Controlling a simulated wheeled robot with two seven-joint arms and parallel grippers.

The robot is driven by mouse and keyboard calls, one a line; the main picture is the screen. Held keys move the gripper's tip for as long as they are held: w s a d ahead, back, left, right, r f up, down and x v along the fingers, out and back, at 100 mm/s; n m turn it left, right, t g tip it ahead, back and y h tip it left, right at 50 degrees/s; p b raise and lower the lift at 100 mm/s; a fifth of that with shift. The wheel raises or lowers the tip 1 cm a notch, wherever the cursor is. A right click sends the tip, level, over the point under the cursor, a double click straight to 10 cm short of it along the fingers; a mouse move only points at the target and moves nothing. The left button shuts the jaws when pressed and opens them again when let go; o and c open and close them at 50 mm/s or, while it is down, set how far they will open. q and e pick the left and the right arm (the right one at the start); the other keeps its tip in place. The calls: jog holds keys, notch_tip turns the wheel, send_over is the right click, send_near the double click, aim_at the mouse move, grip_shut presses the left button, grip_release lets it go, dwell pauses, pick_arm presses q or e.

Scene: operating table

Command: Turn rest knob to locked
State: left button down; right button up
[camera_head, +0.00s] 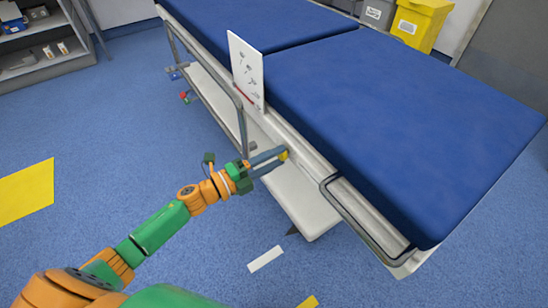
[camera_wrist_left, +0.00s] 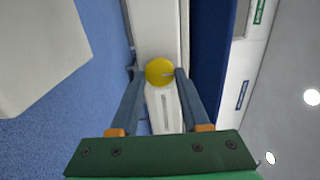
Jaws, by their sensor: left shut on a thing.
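The rest knob (camera_head: 285,155) is a small yellow round knob on the side rail of the operating table (camera_head: 390,130). In the left wrist view the yellow knob (camera_wrist_left: 160,72) is a disc with a small pale mark at its right side. My left gripper (camera_head: 273,158) reaches it from the left, and its two grey fingers (camera_wrist_left: 160,75) sit on either side of the knob, shut on it. The knob's lock marking cannot be made out. My right gripper does not show.
A white panel with small pictures (camera_head: 247,72) stands at the table's near side. Grey side rails (camera_head: 350,218) run along the edge. A white lower shelf (camera_head: 300,205) lies below the knob.

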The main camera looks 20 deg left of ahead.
pick_arm(q)
jog(key=shift+c, duration=1.9)
grip_release()
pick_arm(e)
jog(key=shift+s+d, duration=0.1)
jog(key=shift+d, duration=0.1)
pick_arm(q)
jog(key=v, duration=0.7)
jog(key=shift+p, duration=0.35)
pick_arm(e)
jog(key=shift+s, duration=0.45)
pick_arm(q)
jog(key=shift+s, duration=0.1)
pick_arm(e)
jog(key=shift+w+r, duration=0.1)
